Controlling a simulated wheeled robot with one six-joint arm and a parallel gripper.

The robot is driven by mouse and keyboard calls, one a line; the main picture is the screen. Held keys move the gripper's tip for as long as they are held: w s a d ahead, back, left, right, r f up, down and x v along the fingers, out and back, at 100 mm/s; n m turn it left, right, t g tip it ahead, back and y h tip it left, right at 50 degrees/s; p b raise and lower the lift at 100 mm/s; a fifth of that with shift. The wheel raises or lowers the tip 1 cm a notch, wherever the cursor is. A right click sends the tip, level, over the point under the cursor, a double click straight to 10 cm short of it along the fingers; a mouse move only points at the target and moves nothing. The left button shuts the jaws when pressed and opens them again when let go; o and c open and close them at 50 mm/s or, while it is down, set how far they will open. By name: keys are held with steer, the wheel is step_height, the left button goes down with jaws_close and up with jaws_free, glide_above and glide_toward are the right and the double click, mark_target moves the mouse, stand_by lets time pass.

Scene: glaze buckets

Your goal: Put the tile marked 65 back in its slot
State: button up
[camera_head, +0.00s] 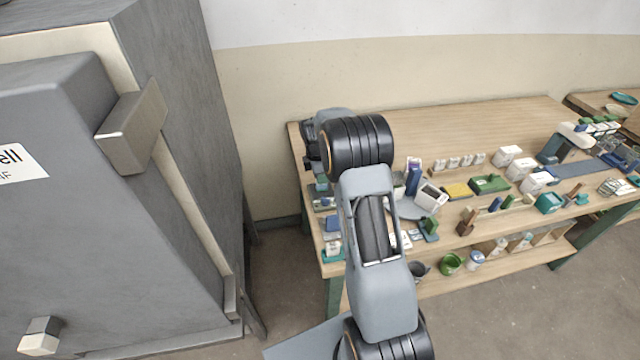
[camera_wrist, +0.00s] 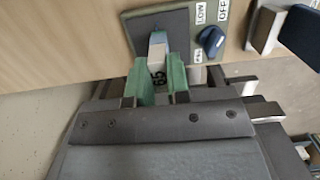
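No slot can be made out clearly. In the head view my arm hides the gripper and tile.
A blue knob (camera_wrist: 211,40) with LOW and OFF labels sits right beside the tile. A green bucket (camera_head: 451,263) stands on the lower shelf. A large grey cabinet (camera_head: 110,230) stands left.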

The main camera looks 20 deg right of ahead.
jaws_close()
steer(key=shift+r+p, duration=2.8)
steer(key=shift+r, duration=1.05)
steer(key=shift+f+b, duration=0.15)
steer(key=shift+b, duration=0.25)
